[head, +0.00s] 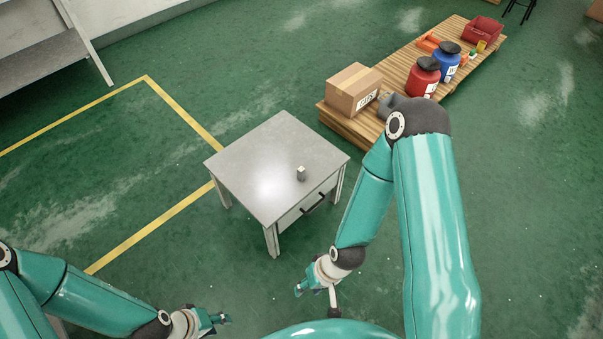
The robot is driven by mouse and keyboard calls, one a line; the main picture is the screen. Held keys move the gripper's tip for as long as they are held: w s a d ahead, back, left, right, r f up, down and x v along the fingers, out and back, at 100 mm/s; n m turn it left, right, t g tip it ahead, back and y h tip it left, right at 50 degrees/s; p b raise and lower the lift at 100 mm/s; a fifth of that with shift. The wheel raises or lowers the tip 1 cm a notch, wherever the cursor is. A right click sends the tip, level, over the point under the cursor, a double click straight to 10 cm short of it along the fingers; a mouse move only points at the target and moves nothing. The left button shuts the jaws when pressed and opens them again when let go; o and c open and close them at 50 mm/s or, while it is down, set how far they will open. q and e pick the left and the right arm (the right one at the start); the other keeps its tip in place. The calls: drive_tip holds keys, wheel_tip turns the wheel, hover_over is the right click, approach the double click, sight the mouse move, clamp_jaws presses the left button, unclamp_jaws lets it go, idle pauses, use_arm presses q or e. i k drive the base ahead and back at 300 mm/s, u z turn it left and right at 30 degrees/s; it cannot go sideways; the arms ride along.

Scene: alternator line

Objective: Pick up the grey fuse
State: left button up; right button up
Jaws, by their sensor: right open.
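A small grey block-like object, which I take as the grey fuse (301,174), stands on the grey table (262,160), right of the top's middle and near its front right edge. My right gripper (299,290) is open, low in front of the table and well apart from the fuse. My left gripper (224,319) is at the bottom of the view, left of the right one and far from the fuse. Its fingers are too small to tell whether they are open or shut. I see nothing held in either gripper.
The table has a drawer with a dark handle (314,203). A wooden pallet (345,125) at the upper right bears a cardboard box (353,91), a red canister (422,77), a blue canister (446,66) and a red bin (482,31). The green floor around the table is clear.

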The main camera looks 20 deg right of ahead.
sight(300, 171)
drive_tip(key=u, duration=0.1)
drive_tip(key=i, duration=1)
drive_tip(key=z, duration=0.1)
